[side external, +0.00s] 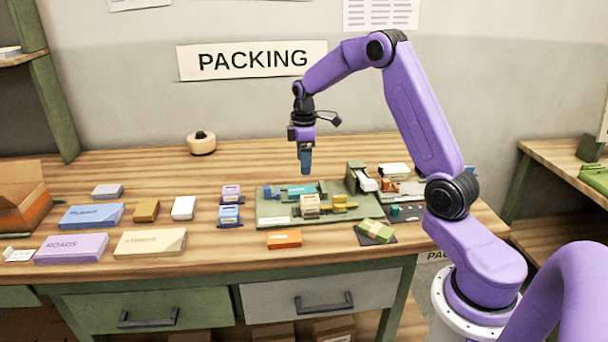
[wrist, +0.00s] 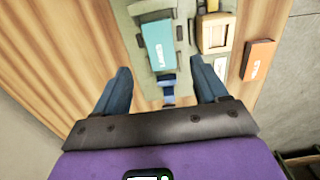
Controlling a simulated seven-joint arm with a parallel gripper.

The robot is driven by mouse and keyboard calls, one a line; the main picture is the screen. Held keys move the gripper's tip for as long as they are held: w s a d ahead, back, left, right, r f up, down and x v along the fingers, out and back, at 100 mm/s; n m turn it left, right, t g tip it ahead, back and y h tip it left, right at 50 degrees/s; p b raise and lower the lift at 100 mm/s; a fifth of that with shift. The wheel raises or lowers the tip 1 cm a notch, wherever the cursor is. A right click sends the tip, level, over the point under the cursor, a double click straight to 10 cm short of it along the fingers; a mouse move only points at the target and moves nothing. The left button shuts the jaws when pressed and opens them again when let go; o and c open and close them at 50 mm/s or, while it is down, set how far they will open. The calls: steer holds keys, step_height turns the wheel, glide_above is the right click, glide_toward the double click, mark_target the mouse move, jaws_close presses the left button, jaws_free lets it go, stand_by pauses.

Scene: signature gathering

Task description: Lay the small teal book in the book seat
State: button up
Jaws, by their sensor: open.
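The small teal book (wrist: 158,46), with white lettering on its cover, lies on the green tray (wrist: 188,58). In the side view the teal book (side external: 301,190) shows at the back of the green tray (side external: 268,213). Dark green raised pieces stand close beside it in the wrist view. I cannot tell which recess is the book seat, or whether the book lies in it. My gripper (side external: 305,172) hangs above the tray, fingers down. In the wrist view my gripper (wrist: 161,68) is open and empty, its blue fingers apart on either side of the book's near end.
A blue part (side external: 271,192) sits beside the book. A tan wooden box (side external: 310,206), yellow pieces (side external: 345,203) and a grey-green upright (side external: 355,176) are also on the tray. An orange box (side external: 284,239) lies in front. Several boxes stand to the left; bare wood lies behind the tray.

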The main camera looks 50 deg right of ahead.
steer(key=s+a+r+n, duration=0.1)
steer(key=s+a+r, duration=0.2)
steer(key=s+a, duration=0.55)
steer(key=s+a+r+n, duration=0.1)
steer(key=s+a+r, duration=0.4)
steer(key=a, duration=0.7)
steer(key=s+a+f+n, duration=0.1)
steer(key=s+f, duration=0.1)
steer(key=s, duration=2)
steer(key=shift+a+f+n, duration=0.2)
steer(key=shift+f+n, duration=0.1)
steer(key=shift+f, duration=0.05)
